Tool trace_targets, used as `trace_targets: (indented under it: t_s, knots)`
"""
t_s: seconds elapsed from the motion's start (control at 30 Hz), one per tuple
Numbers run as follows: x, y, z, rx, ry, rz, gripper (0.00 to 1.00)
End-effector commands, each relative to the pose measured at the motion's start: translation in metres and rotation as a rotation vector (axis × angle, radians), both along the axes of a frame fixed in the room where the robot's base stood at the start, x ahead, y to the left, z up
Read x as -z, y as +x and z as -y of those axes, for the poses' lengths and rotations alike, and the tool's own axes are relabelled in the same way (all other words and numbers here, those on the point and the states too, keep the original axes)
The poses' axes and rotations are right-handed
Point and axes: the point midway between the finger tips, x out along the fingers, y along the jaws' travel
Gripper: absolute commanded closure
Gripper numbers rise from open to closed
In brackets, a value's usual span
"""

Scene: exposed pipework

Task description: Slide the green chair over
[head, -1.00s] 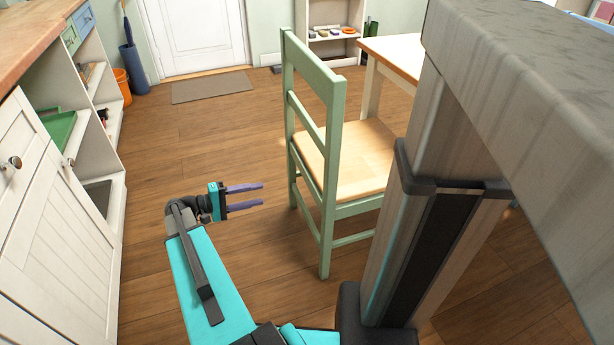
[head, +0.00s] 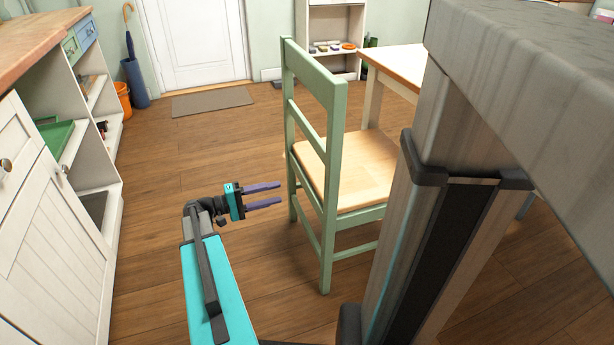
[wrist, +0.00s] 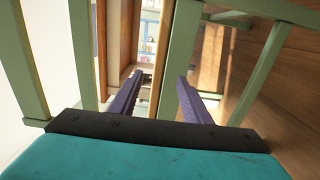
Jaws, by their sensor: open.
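The green chair (head: 334,150) has a green frame and a pale wooden seat (head: 357,185). It stands upright on the floor with its back towards my gripper. My gripper (head: 282,195) is open and empty, with two purple fingers pointing right at the chair's back, below seat height. In the head view the fingertips are just left of the chair's rear legs; I cannot tell whether they touch. In the wrist view the gripper (wrist: 156,90) faces green chair bars (wrist: 180,60), with one bar showing between the fingers. My column hides part of the chair's right side.
A table (head: 395,62) stands just beyond the chair. White cabinets (head: 50,210) line the left side. A doormat (head: 211,101), an orange bin (head: 122,100) and a shelf (head: 333,40) are at the back. The wooden floor left of the chair is clear.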

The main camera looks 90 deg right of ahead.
Motion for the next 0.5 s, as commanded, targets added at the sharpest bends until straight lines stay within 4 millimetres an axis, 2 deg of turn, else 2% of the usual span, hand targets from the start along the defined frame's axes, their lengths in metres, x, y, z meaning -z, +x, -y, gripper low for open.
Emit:
trace_targets:
  t_s: [0.27,0.5]
  knots:
    - [0.001,-0.032,0.013,0.002,0.0,0.001,0.56]
    - [0.0,-0.068,0.029,0.002,0.0,0.0,0.56]
